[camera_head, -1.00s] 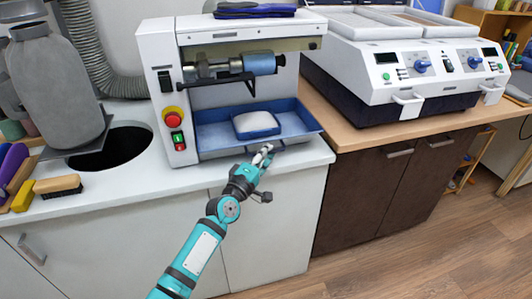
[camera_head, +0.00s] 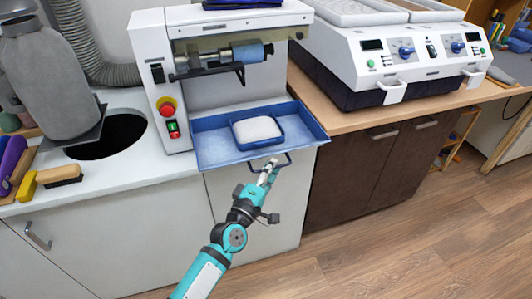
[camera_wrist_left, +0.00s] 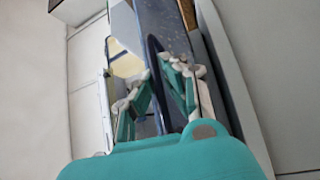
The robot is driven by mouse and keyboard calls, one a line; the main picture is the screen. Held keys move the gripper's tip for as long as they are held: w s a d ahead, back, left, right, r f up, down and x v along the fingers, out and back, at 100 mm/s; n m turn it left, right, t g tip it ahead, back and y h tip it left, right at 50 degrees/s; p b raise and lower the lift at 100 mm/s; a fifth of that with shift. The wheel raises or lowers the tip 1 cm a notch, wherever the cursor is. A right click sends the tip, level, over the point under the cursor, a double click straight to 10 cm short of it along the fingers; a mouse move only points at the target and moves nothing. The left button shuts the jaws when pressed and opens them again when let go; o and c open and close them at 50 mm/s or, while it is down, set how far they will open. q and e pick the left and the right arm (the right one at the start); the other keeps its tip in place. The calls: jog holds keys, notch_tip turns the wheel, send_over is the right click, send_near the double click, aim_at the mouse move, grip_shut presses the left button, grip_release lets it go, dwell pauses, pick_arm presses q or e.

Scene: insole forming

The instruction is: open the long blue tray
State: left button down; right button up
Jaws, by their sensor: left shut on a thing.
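The long blue tray (camera_head: 213,147) sits in the base of the white machine and sticks out past the front edge of the counter. A smaller blue box (camera_head: 257,130) with a white filling lies in it. My left gripper (camera_head: 268,168) is at the tray's front, shut on its dark handle (camera_head: 287,160). In the left wrist view the fingers (camera_wrist_left: 158,78) close around the handle bar (camera_wrist_left: 151,46), with the speckled blue tray front (camera_wrist_left: 168,14) beyond. My right gripper is not in view.
The white machine (camera_head: 147,50) has a roller (camera_head: 248,52) above the tray. A white two-panel unit (camera_head: 345,62) stands at the right. A brush (camera_head: 59,175) and a round hole (camera_head: 110,135) are at the left. The floor in front right is clear.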

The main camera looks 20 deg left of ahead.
pick_arm(q)
jog(key=shift+s+d+r, duration=0.1)
jog(key=shift+s+r, duration=0.05)
jog(key=shift+s, duration=0.05)
jog(key=c, duration=1.4)
grip_release()
jog(key=v, duration=1.2)
jog(key=s+a+f+m+g+y, duration=0.1)
jog(key=s+f+m+g, duration=0.25)
jog(key=f, duration=0.85)
jog(key=s+a+f+m+g, duration=0.1)
jog(key=s+f+m+g, duration=0.25)
jog(key=f, duration=0.95)
jog(key=s+a+f+m+g+y, duration=0.1)
jog(key=s+f+m+g, duration=0.3)
jog(key=f, duration=0.8)
jog(key=s+a+f+m+g, duration=0.1)
jog(key=s+f+m+g, duration=0.1)
jog(key=s+f, duration=0.3)
jog(key=s+a+f+m+g+y, duration=0.1)
jog(key=s+f, duration=0.4)
jog(key=s, duration=0.9)
jog(key=s+a+f+m+g, duration=0.2)
jog(key=s+f+g, duration=0.2)
jog(key=s, duration=0.5)
jog(key=shift+s+f+m+y, duration=0.25)
jog(key=shift+f+m+y, duration=0.15)
jog(key=shift+f, duration=0.65)
